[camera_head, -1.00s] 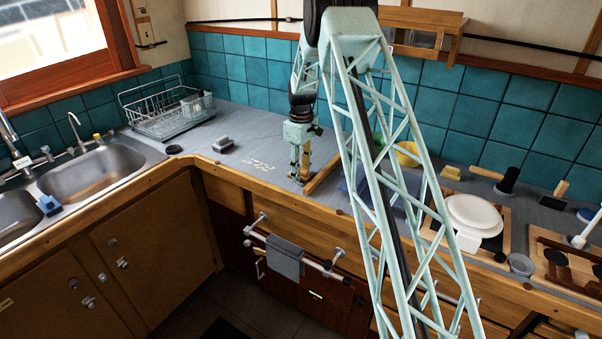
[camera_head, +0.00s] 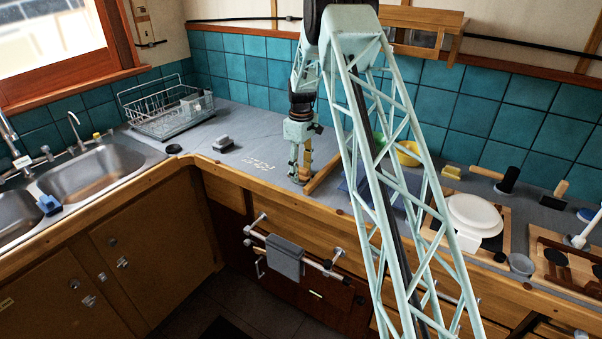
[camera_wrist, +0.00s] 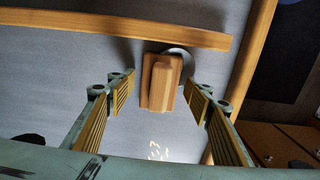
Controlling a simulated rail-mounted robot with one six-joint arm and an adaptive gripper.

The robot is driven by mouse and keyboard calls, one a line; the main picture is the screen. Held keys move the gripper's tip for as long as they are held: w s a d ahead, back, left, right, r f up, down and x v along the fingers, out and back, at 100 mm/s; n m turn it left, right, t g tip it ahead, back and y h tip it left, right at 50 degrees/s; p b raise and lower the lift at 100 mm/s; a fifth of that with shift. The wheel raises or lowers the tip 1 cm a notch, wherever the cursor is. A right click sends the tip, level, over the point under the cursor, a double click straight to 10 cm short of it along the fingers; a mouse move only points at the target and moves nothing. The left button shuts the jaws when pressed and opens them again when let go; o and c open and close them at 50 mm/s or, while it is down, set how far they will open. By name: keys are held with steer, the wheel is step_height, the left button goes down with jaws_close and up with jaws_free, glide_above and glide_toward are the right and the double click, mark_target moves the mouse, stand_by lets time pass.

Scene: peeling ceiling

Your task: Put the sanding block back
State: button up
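A brown wooden block with a raised grip (camera_wrist: 160,82), which looks like the sanding block, rests on the grey counter in the wrist view. A pale round rim (camera_wrist: 181,54) shows partly behind it. My gripper (camera_wrist: 164,92) is open, with one finger on each side of the block and gaps showing between the pads and the block. In the head view my gripper (camera_head: 297,178) points down close to the counter, left of a wooden strip (camera_head: 322,174). The block is hard to make out there.
White markings (camera_head: 258,166) lie on the counter left of my gripper. Farther left are a small grey block (camera_head: 222,143), a dark round piece (camera_head: 173,149), a dish rack (camera_head: 165,110) and the sink (camera_head: 90,175). Bowls (camera_head: 407,153) and a plate stack (camera_head: 474,213) stand to the right.

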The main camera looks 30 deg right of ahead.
mark_target(301, 168)
step_height(301, 168, up, 12)
stand_by(0.6)
stand_by(0.6)
